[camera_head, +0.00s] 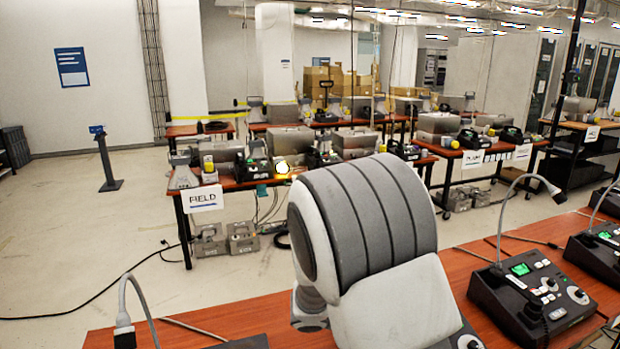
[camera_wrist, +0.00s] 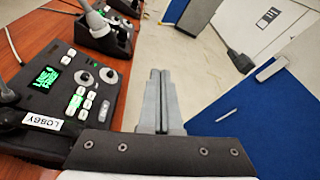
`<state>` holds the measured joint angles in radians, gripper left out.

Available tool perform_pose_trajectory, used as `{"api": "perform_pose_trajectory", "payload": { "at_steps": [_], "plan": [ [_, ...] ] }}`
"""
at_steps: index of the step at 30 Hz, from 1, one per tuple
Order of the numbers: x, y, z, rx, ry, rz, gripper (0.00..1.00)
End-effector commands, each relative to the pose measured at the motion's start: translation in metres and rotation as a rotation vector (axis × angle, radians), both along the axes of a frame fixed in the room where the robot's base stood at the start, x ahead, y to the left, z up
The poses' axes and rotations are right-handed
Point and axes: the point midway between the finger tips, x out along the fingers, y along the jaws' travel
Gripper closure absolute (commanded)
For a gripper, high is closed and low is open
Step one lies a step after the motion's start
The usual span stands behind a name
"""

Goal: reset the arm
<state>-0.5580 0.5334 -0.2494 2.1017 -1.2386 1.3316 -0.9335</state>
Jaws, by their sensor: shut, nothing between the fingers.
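My gripper (camera_wrist: 159,100) shows in the wrist view with its two grey fingers together and nothing between them. It points out past the edge of a reddish-brown table (camera_wrist: 28,45), over the floor side. A black paging phone (camera_wrist: 75,95) with a green lit screen, white keys and a "LOBBY" label lies to the left of the fingers, apart from them. In the head view my arm fills the middle foreground, and the gripper is hidden from that view.
Another paging phone (camera_head: 531,292) with a gooseneck microphone stands on the near table (camera_head: 247,317). Farther tables hold grey cases and devices, one with a "FIELD" sign (camera_head: 203,198). A blue panel (camera_wrist: 262,118) is right of the gripper. Open floor (camera_head: 90,232) lies at left.

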Motion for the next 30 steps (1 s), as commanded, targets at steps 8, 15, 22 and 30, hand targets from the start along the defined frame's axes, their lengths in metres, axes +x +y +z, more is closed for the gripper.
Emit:
{"api": "perform_pose_trajectory", "payload": {
  "at_steps": [8,15,22,30],
  "plan": [
    [-0.068,-0.017,0.019,0.393,-0.352,-0.346,1.0],
    [-0.116,-0.007,0.032,0.695,-0.662,-0.65,1.0],
    [-0.152,0.016,0.049,0.96,-0.959,-0.946,1.0],
    [-0.18,0.049,0.075,1.256,-1.287,-1.292,1.0]
  ]
}}
